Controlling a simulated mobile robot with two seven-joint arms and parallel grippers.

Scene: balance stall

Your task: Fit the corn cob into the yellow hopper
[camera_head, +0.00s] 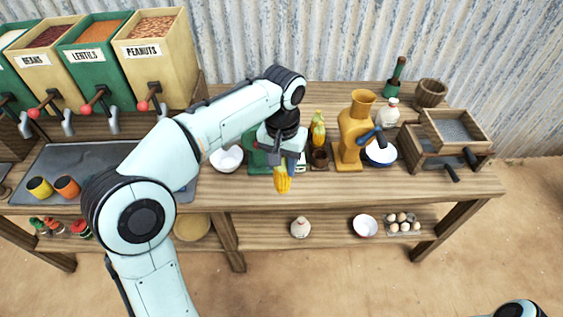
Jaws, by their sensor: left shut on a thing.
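The yellow corn cob (282,182) hangs below my left gripper (281,164), which is shut on its upper end. The cob points down and shows in front of the table's front edge. The yellow hopper (363,97) is the flared top of a yellow mill (350,135) with a blue crank, to the right of my left gripper. The hopper looks apart from the cob; its inside is hard to make out. My right gripper is out of view.
A green machine (257,158) stands behind my left gripper, partly hidden. A yellow bottle-like item (318,132), a dark cup (320,159) and white bowls (227,158) are nearby. A wooden sifter box (455,131) is at right; labelled bins (158,52) are at left.

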